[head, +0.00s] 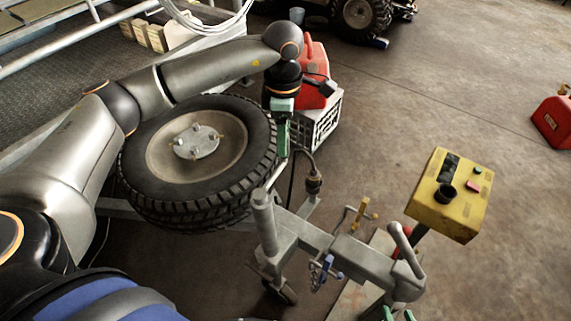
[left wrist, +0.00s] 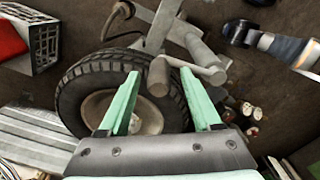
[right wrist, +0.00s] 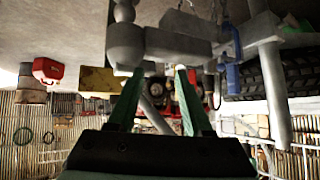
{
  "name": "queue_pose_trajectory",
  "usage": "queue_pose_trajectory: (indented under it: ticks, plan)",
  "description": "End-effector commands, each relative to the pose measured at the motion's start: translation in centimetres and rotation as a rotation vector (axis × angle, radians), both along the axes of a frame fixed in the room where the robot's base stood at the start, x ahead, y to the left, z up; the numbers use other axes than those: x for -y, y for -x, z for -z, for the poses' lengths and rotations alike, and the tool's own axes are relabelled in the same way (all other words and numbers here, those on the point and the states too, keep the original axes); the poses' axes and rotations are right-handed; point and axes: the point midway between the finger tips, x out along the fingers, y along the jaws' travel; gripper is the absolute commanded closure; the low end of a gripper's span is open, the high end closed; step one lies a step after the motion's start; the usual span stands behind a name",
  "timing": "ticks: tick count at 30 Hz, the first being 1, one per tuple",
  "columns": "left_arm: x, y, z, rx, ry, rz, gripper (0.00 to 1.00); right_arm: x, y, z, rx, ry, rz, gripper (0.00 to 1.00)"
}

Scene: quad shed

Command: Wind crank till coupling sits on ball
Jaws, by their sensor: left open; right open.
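The grey drawbar (head: 305,237) runs to the coupling (head: 408,288), which has a raised grey lever. It also shows close up in the right wrist view (right wrist: 125,45). My right gripper (head: 397,314) is open beside the coupling, mostly cut off in the head view.
A spare tyre (head: 262,140) lies beside my left arm. A yellow box (head: 435,195) on a post stands right of the drawbar. A red can (head: 312,75) and a crate (head: 322,122) stand behind my left gripper. Another red can (head: 554,121) is far right.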

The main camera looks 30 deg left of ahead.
Motion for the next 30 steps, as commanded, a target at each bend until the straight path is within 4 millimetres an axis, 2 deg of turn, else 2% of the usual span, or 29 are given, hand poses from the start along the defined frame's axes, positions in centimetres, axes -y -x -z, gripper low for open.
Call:
queue_pose_trajectory:
  ticks: [1, 5, 9, 22, 30]
  plan:
    - [0.0, 0.0, 0.9, 0.0, 0.0, -0.001, 0.35, 0.2, 0.1, 0.6, 0.001, 0.004, 0.002, 0.5]
    - [0.0, 0.0, 1.5, 0.001, 0.0, -0.001, 0.35, 0.6, 0.7, 1.2, -0.01, 0.009, 0.004, 0.5]
    - [0.0, 0.0, 1.5, 0.001, 0.0, -0.001, 0.35, 0.7, 1.2, 1.5, -0.021, 0.012, 0.003, 0.5]
    - [0.1, 0.0, 1.5, 0.001, 0.001, 0.0, 0.35, 0.7, 1.0, 1.3, -0.016, 0.013, 0.005, 0.5]
    - [0.1, 0.0, 1.5, 0.001, 0.001, 0.0, 0.64, 0.8, 0.8, 1.2, -0.013, 0.013, 0.006, 0.5]
